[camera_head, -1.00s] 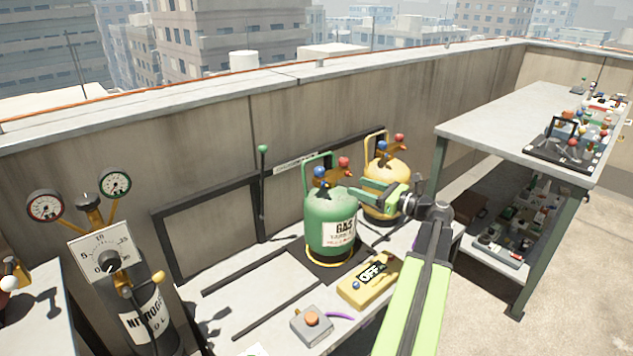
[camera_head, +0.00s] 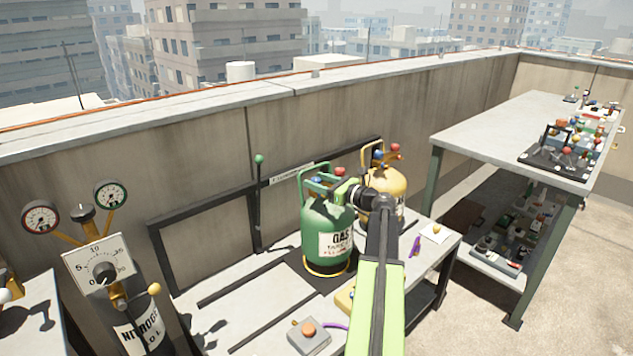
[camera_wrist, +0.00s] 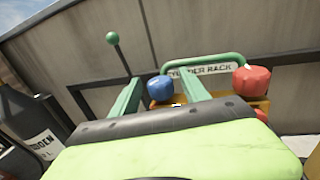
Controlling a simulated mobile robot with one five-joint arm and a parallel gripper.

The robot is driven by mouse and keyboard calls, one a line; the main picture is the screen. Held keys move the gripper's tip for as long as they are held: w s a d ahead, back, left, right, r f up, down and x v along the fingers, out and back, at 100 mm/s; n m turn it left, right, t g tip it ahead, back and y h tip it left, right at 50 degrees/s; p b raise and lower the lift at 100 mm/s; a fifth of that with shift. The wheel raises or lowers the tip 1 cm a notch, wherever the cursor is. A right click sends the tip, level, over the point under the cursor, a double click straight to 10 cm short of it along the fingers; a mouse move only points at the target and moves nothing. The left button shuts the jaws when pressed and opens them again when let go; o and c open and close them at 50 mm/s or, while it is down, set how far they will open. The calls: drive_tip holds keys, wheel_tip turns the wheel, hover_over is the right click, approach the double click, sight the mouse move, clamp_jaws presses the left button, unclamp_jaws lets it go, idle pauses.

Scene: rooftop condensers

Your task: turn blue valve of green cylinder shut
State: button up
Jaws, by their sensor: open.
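The green gas cylinder (camera_head: 320,225) stands upright on the bench, its handle rising above the top. Its blue valve (camera_head: 317,180) shows small and partly hidden by my gripper; a red valve (camera_head: 340,171) sits to its right. The fingers are apart and hold nothing. Whether they reach around the valve or stop short, I cannot tell.
A yellow cylinder (camera_head: 388,190) with its own valves stands close behind on the right. A nitrogen cylinder (camera_head: 140,330) with gauges is on the left. A grey box with an orange button (camera_head: 308,334) lies in front. A green-knobbed lever (camera_head: 258,200) rises behind.

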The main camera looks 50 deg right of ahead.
drive_tip(key=shift+w+a, duration=0.1)
drive_tip(key=shift+w, duration=0.3)
clamp_jaws()
